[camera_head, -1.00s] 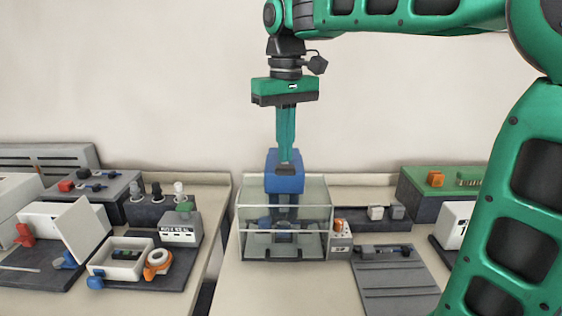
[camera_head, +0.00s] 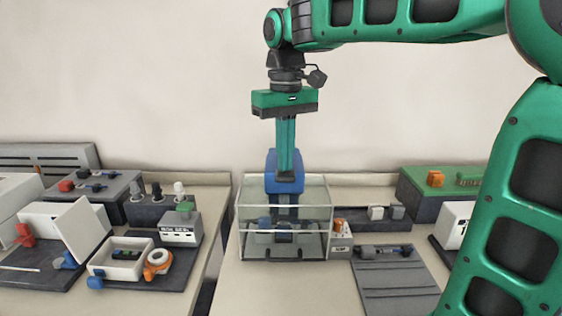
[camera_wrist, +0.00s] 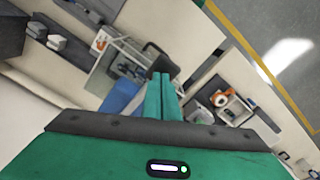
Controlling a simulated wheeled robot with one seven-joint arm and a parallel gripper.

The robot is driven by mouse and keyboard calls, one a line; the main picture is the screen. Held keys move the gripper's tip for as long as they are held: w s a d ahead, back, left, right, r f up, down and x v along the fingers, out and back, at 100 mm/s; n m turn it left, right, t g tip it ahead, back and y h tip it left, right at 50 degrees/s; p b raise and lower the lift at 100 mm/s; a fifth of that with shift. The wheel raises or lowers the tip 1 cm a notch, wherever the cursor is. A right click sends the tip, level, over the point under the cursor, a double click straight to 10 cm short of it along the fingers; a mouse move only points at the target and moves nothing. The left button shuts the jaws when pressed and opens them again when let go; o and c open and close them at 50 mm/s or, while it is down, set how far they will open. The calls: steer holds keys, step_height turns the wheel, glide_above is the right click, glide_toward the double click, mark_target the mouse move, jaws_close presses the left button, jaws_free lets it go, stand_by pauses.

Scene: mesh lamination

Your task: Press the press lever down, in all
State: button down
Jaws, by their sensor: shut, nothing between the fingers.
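The press (camera_head: 271,163) has a blue head above a clear box-shaped guard (camera_head: 310,213) on the centre table. A dark piece (camera_head: 286,176) at the front of the blue head appears to be the press lever; in the wrist view a dark paddle-like end (camera_wrist: 161,62) shows just beyond my fingertips. My gripper (camera_head: 286,168) is shut and empty, pointing straight down, with its tips at this dark piece. I cannot tell for certain whether they touch it. The gripper (camera_wrist: 160,77) also shows in the wrist view. The fingers partly hide the blue head.
A small box with an orange switch (camera_head: 341,238) stands right of the guard. A grey slotted plate (camera_head: 395,285) lies farther right. The left table holds a white tray (camera_head: 118,258) and an orange tape roll (camera_head: 157,262). A gap (camera_head: 212,265) separates the tables.

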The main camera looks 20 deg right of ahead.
mark_target(285, 181)
steer(key=shift+f, duration=3.1)
step_height(285, 181, up, 14)
steer(key=shift+f, duration=0.25)
steer(key=shift+f, duration=0.1)
